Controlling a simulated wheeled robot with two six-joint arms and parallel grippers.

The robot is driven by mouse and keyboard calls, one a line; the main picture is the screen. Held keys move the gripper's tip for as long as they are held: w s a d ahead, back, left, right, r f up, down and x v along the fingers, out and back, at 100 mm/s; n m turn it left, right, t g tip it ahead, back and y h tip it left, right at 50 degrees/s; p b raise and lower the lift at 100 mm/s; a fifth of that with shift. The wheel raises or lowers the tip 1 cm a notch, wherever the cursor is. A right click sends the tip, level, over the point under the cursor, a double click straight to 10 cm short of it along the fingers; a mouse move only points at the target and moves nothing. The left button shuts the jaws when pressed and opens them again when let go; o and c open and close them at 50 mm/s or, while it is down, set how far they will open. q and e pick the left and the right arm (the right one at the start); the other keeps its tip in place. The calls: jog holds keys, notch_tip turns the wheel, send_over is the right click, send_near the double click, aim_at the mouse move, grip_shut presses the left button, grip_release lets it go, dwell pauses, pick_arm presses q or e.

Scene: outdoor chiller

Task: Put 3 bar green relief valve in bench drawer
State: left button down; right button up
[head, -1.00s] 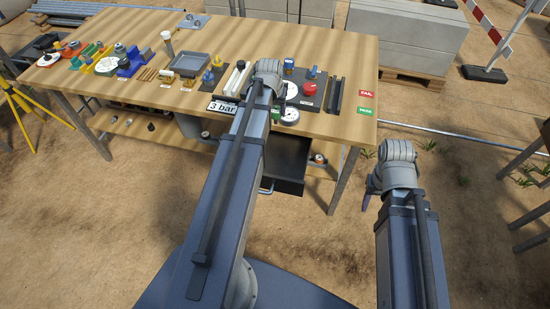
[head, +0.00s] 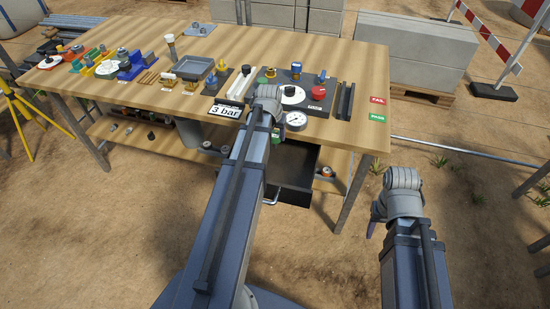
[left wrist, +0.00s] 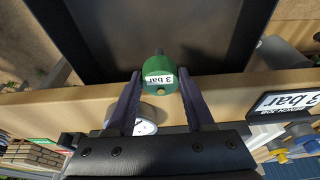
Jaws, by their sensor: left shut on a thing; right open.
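The green relief valve (left wrist: 160,78), labelled "3 bar", sits between the two dark fingers of my left gripper (left wrist: 158,84) in the left wrist view, and the fingers are shut on it. It is over the bench's front edge, with the dark drawer (left wrist: 100,30) just beyond it. In the head view the bench drawer (head: 296,178) is pulled out below the bench top. My left arm hides most of the left gripper and valve there. My right gripper (head: 372,226) is low, right of the bench, open, and partly hidden by its wrist.
The bench top (head: 350,75) holds a "3 bar" sign (head: 225,112), a pressure gauge (head: 296,121) at the front edge, a black plate with a red knob (head: 318,93), a grey tray (head: 194,67) and several fittings. PASS and FAIL labels (head: 377,108) lie at the right.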

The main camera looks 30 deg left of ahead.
pick_arm(q)
jog(key=shift+f+b, duration=3.3)
jog(key=shift+f, duration=0.7)
jog(key=shift+r, duration=0.1)
jog(key=c, duration=0.7)
grip_release()
jog(key=shift+f, duration=0.2)
jog(key=o, duration=0.4)
jog(key=shift+r, duration=0.1)
